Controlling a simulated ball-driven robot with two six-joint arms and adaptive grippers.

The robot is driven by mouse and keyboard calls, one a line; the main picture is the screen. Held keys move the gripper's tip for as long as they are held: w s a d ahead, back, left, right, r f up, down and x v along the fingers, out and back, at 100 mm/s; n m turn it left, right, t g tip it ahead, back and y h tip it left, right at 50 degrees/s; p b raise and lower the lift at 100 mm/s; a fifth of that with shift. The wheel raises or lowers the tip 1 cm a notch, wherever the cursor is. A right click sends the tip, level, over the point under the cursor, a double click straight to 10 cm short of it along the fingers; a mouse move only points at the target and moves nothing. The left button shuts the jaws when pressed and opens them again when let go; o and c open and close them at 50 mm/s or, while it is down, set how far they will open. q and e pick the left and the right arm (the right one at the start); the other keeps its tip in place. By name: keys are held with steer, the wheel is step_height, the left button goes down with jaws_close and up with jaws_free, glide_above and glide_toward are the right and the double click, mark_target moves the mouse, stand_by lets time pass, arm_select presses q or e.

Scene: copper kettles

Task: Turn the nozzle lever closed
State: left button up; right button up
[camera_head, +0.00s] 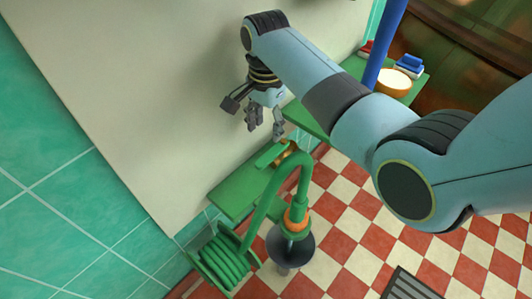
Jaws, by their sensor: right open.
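A green pipe (261,207) bends over at the top and ends downward in an orange collar (296,219) and a dark, wide nozzle (291,246). A short green bar (269,155) with a brass-coloured piece (285,153) sits beside the top of the bend; it looks like the lever, but I cannot tell its turn position for sure. My right gripper (265,132) is open and empty, with its fingers pointing down. It appears just above the bar in the picture, apart from it. My left gripper is not in view.
A green coiled hose (222,262) is at the lower left of the pipe. A green shelf (231,194) lies behind it along the pale wall (150,110). A cream bowl (394,83) and blue items (409,64) stand on another green surface. A floor grate (408,287) is at the bottom.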

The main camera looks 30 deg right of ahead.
mark_target(266, 158)
step_height(266, 158, down, 11)
steer(key=b, duration=0.3)
steer(key=shift+r+b, duration=0.2)
steer(key=shift+b, duration=0.2)
jaws_close()
